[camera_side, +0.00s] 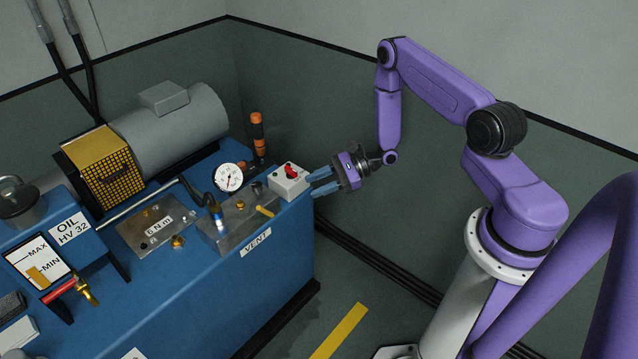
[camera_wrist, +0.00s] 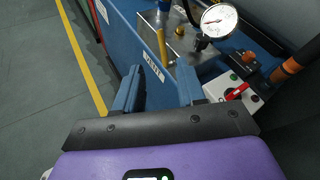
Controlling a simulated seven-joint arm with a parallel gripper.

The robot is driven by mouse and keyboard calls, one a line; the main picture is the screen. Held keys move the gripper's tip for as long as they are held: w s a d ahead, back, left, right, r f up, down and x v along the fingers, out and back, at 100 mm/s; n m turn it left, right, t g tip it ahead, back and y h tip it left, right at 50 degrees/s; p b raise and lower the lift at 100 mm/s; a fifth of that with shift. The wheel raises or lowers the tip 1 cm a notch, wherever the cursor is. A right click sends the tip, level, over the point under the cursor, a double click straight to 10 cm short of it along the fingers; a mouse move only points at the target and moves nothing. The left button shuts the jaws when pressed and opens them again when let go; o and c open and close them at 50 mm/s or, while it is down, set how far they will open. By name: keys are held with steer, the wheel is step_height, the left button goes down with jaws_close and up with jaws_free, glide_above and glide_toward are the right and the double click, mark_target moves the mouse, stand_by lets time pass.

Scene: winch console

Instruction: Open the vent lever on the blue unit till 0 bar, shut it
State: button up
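The blue unit (camera_side: 215,290) stands at the left of the side view. Its vent lever, a small yellow handle (camera_side: 264,211), sits on a grey metal block above the VENT label (camera_side: 255,242). The lever also shows in the wrist view (camera_wrist: 162,45), beyond my fingertips. A round white pressure gauge (camera_side: 229,177) stands behind the block; it also shows in the wrist view (camera_wrist: 219,20), its reading too small to tell. My gripper (camera_side: 312,183) is open and empty, with a gap between its blue fingers (camera_wrist: 161,68). It is off the unit's right end, apart from the lever.
A light box with a red switch (camera_side: 291,171) sits on the unit's right corner, close to my fingers. An orange-and-black handle (camera_side: 258,135) stands upright behind. A black hose and metal bar lie left of the gauge. The floor right of the unit is clear.

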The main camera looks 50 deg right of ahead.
mark_target(264, 210)
steer(key=shift+r, duration=0.1)
jaws_close()
steer(key=shift+s+r+h, duration=0.1)
steer(key=shift+r+h, duration=0.2)
steer(key=shift+h, duration=0.6)
steer(key=x, duration=1.3)
steer(key=shift+a+f, duration=0.25)
steer(key=shift+a, duration=0.05)
steer(key=shift+a, duration=0.1)
